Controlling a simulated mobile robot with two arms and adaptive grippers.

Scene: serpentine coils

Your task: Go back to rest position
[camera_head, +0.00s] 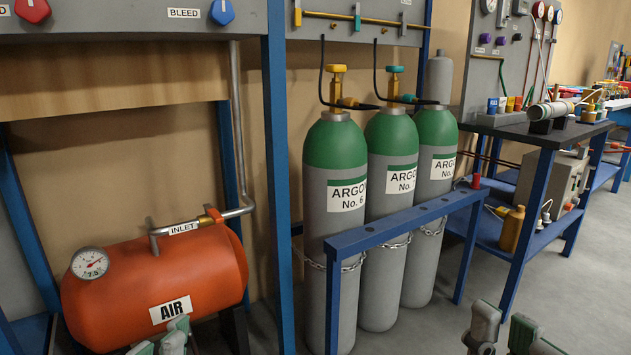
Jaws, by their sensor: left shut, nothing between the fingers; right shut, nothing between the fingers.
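My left gripper (172,337) shows at the bottom edge, in front of the orange air tank (160,282). It is shut and empty, and only its grey-green tips are in view. My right gripper (503,335) shows at the bottom edge right of centre, over the grey floor. It is also shut and empty, with its lower part cut off by the frame. Neither gripper holds anything. Whether the left tips touch the tank cannot be told.
Argon cylinders (333,230) with green tops stand upright behind a blue rail (400,222) with chains. A blue post (276,180) rises left of them. A workbench (540,135) stands at the right. Grey floor (590,290) is clear at the lower right.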

